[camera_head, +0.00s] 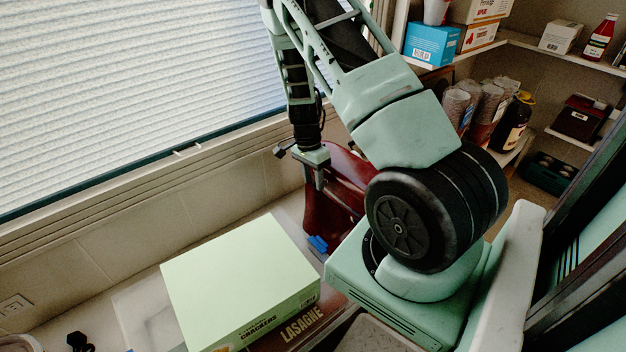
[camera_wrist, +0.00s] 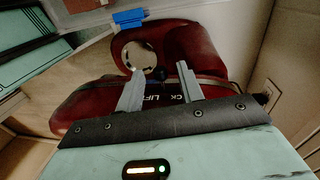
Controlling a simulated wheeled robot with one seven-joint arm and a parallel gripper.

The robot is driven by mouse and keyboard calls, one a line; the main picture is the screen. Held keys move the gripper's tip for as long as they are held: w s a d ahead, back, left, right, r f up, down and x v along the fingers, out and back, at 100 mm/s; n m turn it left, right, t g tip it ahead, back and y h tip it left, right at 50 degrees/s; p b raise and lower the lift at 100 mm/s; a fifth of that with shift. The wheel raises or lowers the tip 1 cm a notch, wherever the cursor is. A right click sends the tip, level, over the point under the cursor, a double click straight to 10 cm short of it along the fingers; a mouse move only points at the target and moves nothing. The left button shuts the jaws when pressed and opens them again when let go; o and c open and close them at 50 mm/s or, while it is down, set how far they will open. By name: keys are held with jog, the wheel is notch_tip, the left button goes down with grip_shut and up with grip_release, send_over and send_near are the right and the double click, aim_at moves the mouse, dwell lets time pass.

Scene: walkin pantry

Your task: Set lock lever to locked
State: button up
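A dark red appliance (camera_head: 325,212) stands in the corner by the window, partly hidden behind my arm. In the wrist view the red appliance (camera_wrist: 205,48) fills the middle, with a round pale disc (camera_wrist: 138,55) and partly covered white lettering, of which "CK" and "LIF" show. A small dark knob-like piece (camera_wrist: 164,74) shows between my fingertips; it may be the lock lever, but I cannot tell its setting or whether a finger touches it. My gripper (camera_wrist: 160,68) has its fingers apart. In the head view my gripper (camera_head: 318,184) points down at the red appliance.
A blue piece (camera_head: 318,244) sits low on the appliance; it also shows in the wrist view (camera_wrist: 129,18). A pale green crackers box (camera_head: 240,275) and a lasagne box (camera_head: 302,326) lie in front. Shelves with a blue box (camera_head: 431,44) and bottles stand right.

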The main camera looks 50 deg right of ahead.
jog(key=shift+c, duration=0.3)
grip_shut()
jog(key=shift+w+d+p, duration=0.25)
jog(key=shift+w+p, duration=0.35)
jog(key=shift+w, duration=0.3)
jog(key=shift+o, duration=0.3)
grip_release()
jog(key=shift+r, duration=0.1)
notch_tip(320, 180, up, 17)
jog(key=w+p, duration=0.2)
jog(key=p, duration=0.1)
jog(key=shift+w+d+p, duration=0.2)
jog(key=shift+w+p, duration=0.1)
